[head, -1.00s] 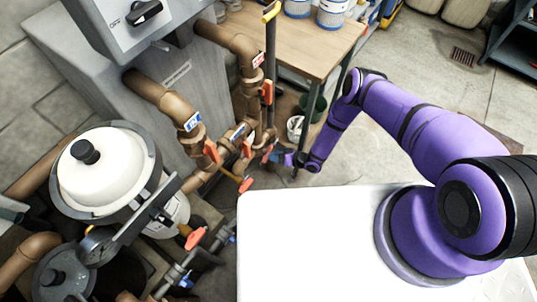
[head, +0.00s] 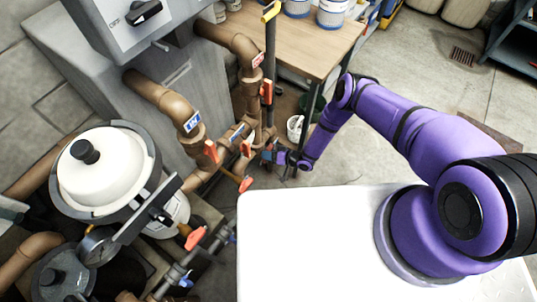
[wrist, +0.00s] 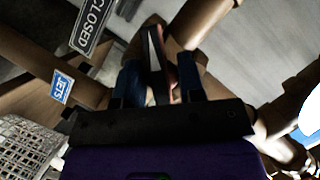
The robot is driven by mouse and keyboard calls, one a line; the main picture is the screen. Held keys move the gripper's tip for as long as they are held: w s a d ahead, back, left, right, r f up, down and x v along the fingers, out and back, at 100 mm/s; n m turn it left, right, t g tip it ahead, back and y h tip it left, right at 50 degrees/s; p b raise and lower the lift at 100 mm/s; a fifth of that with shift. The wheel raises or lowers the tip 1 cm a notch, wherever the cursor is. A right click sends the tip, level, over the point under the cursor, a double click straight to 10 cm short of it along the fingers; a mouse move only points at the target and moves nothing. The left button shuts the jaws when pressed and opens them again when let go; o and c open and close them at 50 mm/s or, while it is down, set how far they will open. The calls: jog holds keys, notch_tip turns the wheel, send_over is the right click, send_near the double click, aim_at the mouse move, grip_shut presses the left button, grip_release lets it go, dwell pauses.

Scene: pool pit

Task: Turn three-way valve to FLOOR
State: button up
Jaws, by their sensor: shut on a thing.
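My gripper (head: 269,156) reaches in from the right to the brown pipework, low beside the table leg. In the wrist view its two dark blue fingers (wrist: 160,85) stand on either side of a narrow red-edged valve handle (wrist: 165,50), and it is shut on that handle. The valve body behind is partly hidden by the fingers. A dark tag reading CLOSED (wrist: 93,22) and a blue tag reading JETS (wrist: 61,87) show in the wrist view. No FLOOR marking can be read.
Other orange handles stand close by on the pipes: one on the left (head: 211,151), one on the upright pipe (head: 267,91), one lower (head: 246,183). A white filter vessel (head: 100,175) stands left, a wooden table (head: 300,55) behind, a small white bucket (head: 295,127) beneath it.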

jog(key=m, duration=0.1)
jog(key=m+y, duration=0.1)
jog(key=m, duration=0.1)
jog(key=shift+s+g+y, duration=0.15)
jog(key=shift+g+y, duration=0.15)
jog(key=shift+g, duration=0.1)
jog(key=shift+m, duration=0.4)
jog(key=o, duration=0.6)
jog(key=shift+c, duration=0.2)
jog(key=shift+d+r, duration=0.1)
jog(key=shift+d, duration=0.05)
jog(key=v, duration=1)
jog(key=shift+d, duration=0.3)
jog(key=shift+c, duration=0.4)
